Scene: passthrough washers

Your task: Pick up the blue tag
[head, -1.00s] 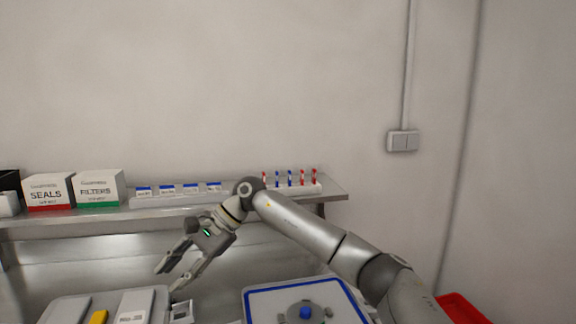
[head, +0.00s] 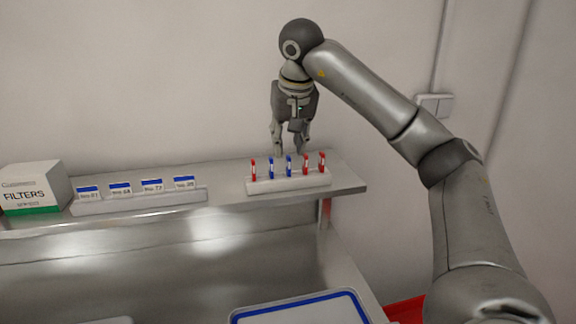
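A small white rack (head: 290,184) on the shelf holds a row of upright tags. Two are blue: a left blue tag (head: 271,168) and a right blue tag (head: 289,166). Red tags stand on both sides of them. My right gripper (head: 290,152) points down just above and behind the row, near the blue tags. Its fingers are apart with nothing seen between them. I cannot tell whether the fingertips touch any tag. My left gripper is not in view.
A red tag (head: 254,170) stands at the rack's left end, and two more are at its right. A holder (head: 140,202) with several blue-topped labels and a FILTERS box (head: 33,190) stand further left on the shelf (head: 225,190). A blue-edged tray (head: 300,308) is below.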

